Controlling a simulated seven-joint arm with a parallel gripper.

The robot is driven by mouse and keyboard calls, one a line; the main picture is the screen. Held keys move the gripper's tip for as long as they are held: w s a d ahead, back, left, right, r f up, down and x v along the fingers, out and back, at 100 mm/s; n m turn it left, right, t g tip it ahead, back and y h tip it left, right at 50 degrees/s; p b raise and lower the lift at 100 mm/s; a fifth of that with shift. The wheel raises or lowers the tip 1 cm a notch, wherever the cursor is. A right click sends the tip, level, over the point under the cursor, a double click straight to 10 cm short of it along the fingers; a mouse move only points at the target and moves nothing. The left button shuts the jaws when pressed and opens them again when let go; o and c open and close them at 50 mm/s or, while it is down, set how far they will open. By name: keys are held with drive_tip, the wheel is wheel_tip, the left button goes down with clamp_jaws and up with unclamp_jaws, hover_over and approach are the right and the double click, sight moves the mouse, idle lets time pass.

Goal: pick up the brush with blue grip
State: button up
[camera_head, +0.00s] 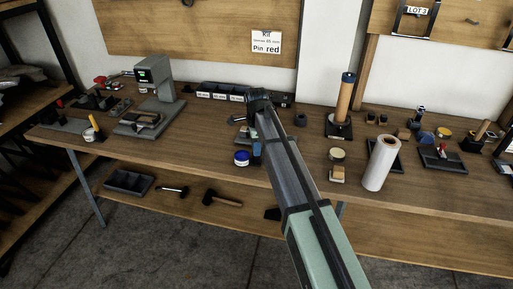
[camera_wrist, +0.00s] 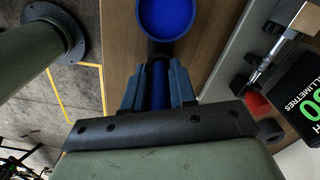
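The brush with blue grip (camera_wrist: 159,88) shows in the wrist view as a blue strip with a dark end, between the two fingers of my gripper (camera_wrist: 158,72). The fingers lie close along both sides of the grip, with no clear gap. The rest of the brush is hidden by the gripper. In the head view my gripper (camera_head: 256,153) points down at the front of the workbench (camera_head: 215,166), partly hidden by my arm. I cannot tell whether the brush is clear of the bench.
A grey measuring stand (camera_head: 155,88) is farther left. A small tin (camera_head: 337,154) and white roll (camera_head: 380,163) stand to the right.

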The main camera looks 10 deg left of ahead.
clamp_jaws()
wheel_tip(320, 180, up, 10)
drive_tip(key=shift+r, duration=0.1)
idle(0.6)
